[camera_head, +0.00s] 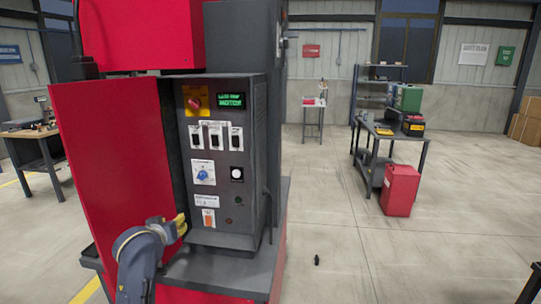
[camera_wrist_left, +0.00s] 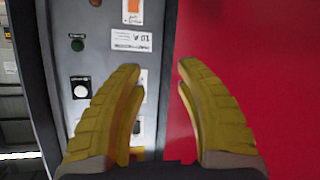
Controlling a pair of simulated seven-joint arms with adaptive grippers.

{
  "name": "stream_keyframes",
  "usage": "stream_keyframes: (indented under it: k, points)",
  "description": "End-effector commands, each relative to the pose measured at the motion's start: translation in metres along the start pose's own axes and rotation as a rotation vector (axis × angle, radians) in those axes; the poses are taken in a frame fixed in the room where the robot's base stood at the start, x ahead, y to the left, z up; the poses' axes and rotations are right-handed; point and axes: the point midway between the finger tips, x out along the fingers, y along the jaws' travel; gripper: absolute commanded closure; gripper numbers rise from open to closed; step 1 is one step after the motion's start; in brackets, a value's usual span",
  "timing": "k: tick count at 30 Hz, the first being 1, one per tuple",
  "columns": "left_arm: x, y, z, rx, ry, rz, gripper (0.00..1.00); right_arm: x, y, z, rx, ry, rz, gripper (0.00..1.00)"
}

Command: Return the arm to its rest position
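My left arm (camera_head: 140,262) rises from the bottom left in the head view. Its gripper (camera_head: 182,224) has yellow fingers and is in front of the lower left side of the grey control panel (camera_head: 218,222), near the red door (camera_head: 110,150). In the left wrist view the fingers (camera_wrist_left: 160,72) are apart with nothing between them. Behind them are the panel, seen upside down, and the red door's surface (camera_wrist_left: 260,60). Whether the fingertips touch anything is unclear. My right gripper is not in view.
The panel carries a red knob (camera_head: 194,102), a lit green display (camera_head: 231,100), several switches, a blue dial (camera_head: 203,174) and an orange switch (camera_head: 208,218). A dark ledge (camera_head: 225,272) juts out below it. Open floor (camera_head: 400,245) lies to the right, with a small black object (camera_head: 317,260).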

Motion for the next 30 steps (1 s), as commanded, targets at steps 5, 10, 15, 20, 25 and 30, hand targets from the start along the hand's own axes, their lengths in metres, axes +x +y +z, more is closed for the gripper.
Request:
stream_keyframes:
  k: [5,10,15,20,25,30]
  points:
    - [-0.021,-0.026,0.094,0.174,-0.093,-0.073,0.66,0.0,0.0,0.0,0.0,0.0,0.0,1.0]
    - [-0.053,-0.048,0.171,0.344,-0.181,-0.123,0.66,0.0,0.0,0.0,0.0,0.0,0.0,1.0]
    - [-0.095,-0.069,0.24,0.514,-0.273,-0.156,0.66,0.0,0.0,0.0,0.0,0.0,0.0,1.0]
    - [-0.143,-0.087,0.297,0.672,-0.363,-0.172,0.66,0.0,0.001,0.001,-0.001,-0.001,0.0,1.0]
    - [-0.194,-0.102,0.341,0.822,-0.449,-0.173,0.66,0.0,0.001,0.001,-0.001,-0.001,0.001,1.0]
    - [-0.229,-0.111,0.365,0.917,-0.504,-0.167,0.66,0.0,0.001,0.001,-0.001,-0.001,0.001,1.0]
